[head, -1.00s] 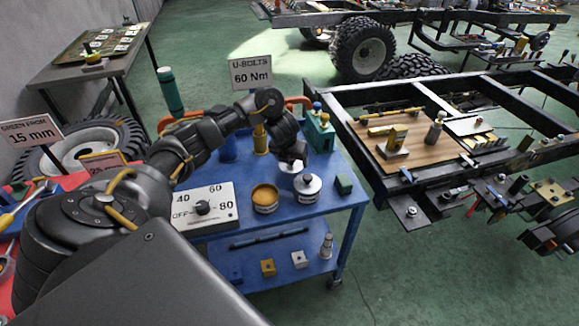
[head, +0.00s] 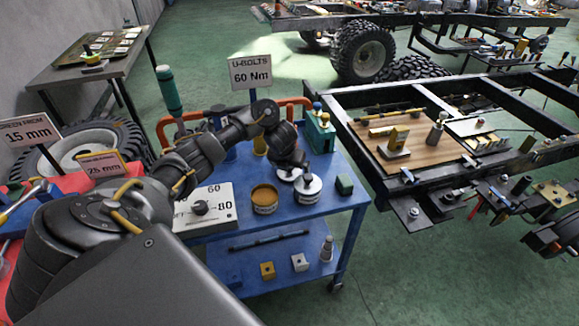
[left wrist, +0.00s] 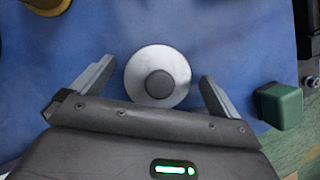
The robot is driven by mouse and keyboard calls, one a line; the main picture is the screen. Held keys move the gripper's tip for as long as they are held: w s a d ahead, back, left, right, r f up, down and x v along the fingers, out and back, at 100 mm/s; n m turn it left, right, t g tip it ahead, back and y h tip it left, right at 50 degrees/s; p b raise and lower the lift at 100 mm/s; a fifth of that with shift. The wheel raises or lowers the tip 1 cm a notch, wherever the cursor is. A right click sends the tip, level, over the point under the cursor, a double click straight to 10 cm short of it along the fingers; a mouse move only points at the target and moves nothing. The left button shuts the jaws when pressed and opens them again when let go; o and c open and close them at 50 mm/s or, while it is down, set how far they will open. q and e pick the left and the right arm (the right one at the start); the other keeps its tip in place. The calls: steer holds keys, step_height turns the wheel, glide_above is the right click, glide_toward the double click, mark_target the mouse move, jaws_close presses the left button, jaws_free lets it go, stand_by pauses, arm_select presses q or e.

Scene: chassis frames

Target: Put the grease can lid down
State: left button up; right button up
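The left wrist view shows a silver disc with a grey knob (left wrist: 158,80), which looks like the grease can lid, between the fingers of my left gripper (left wrist: 158,88). The fingers are wide apart, with blue surface showing on both sides of the disc. In the head view my left gripper (head: 301,165) is low over the blue cart, beside a silver knobbed round thing (head: 309,190). A pale shape at its left is partly hidden; I cannot tell if it is a finger or a disc. An open can of brownish-yellow grease (head: 264,199) stands to the left. My right gripper is out of view.
A small green block (head: 344,184) stands right of the round thing, near the cart edge. A dial box (head: 205,208) is at the left. A green caddy (head: 320,135) and yellow bottle stand behind. The chassis frame (head: 400,185) is to the right.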

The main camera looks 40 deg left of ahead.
mark_target(286, 179)
arm_select(q)
steer(key=shift+r, duration=0.15)
steer(key=p+v, duration=0.7)
steer(key=v, duration=0.5)
steer(key=shift+p, duration=0.3)
